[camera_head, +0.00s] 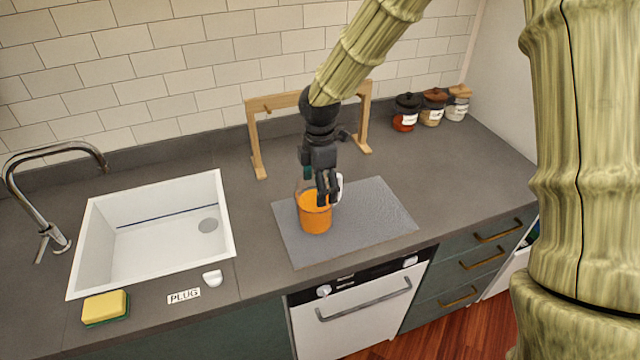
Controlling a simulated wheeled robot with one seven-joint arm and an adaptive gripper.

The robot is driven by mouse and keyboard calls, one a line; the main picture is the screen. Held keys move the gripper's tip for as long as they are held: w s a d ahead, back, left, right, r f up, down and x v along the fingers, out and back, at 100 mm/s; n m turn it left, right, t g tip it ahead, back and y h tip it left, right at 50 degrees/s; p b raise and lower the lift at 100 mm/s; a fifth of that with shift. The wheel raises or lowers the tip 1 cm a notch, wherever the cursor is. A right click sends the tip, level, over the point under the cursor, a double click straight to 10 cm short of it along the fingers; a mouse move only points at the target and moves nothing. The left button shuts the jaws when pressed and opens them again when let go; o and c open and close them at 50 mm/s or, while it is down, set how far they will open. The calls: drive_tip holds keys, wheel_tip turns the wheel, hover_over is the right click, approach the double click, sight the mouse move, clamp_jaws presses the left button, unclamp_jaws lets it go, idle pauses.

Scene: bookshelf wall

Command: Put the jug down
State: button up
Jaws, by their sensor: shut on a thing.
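The jug (314,217) is a clear vessel with orange contents and a white handle. It is upright over the grey mat (374,219), towards the mat's left half. I cannot tell whether its base touches the mat. My gripper (328,197) comes down from above and is shut on the jug at its right side, by the handle. The fingers hide part of the rim and handle.
A white sink (84,247) with a tap (50,232) is at left. A sponge (106,307) and a "PLUG" label (184,296) lie in front. A wooden frame (254,142) stands behind the mat. Lidded jars (432,107) stand at the back right. The mat's right half is clear.

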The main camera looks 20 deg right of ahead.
drive_tip(key=o, duration=2.1)
drive_tip(key=shift+c, duration=0.2)
wheel_tip(320, 180, up, 12)
drive_tip(key=b, duration=0.2)
drive_tip(key=shift+r, duration=0.15)
